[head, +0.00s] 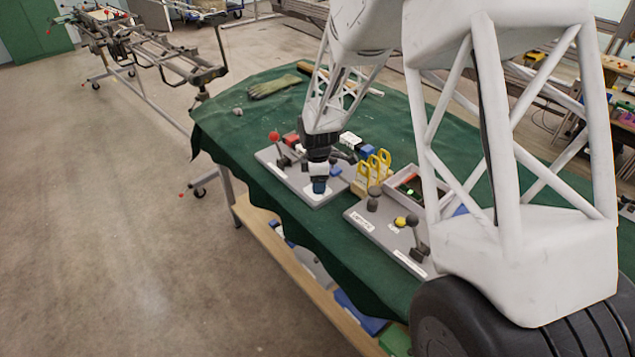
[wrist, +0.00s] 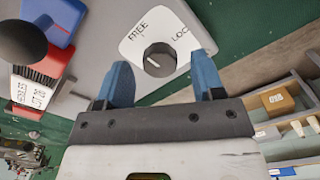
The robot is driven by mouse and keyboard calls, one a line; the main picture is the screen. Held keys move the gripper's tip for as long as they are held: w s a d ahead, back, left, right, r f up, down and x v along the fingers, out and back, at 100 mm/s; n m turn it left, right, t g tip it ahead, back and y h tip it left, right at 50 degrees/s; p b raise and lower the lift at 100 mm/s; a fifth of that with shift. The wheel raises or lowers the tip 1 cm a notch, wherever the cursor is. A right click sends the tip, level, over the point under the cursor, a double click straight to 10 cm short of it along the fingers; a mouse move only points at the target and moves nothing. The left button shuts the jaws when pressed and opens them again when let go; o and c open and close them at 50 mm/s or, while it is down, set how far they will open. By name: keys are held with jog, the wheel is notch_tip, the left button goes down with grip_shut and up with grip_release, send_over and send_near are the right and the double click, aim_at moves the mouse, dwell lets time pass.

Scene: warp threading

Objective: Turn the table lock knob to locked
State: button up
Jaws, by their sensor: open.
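The dark round lock knob (wrist: 160,60) sits on a white plate (wrist: 133,50) marked FREE at upper left and LOCK, partly cut off, at right. My gripper (wrist: 161,75) is open, with one blue finger on each side of the knob in the wrist view. I cannot tell whether the fingers touch it. In the head view my gripper (head: 319,187) is low over the front of a grey board (head: 288,174), hiding the knob.
A red-ball lever (head: 274,137) stands on the same board. To the right are yellow handles (head: 374,166), a grey tray (head: 408,188) and a second board (head: 375,229) with a yellow button and levers. A glove (head: 273,86) lies at the back of the green-covered table (head: 235,118).

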jog(key=shift+f, duration=0.4)
jog(key=c, duration=0.9)
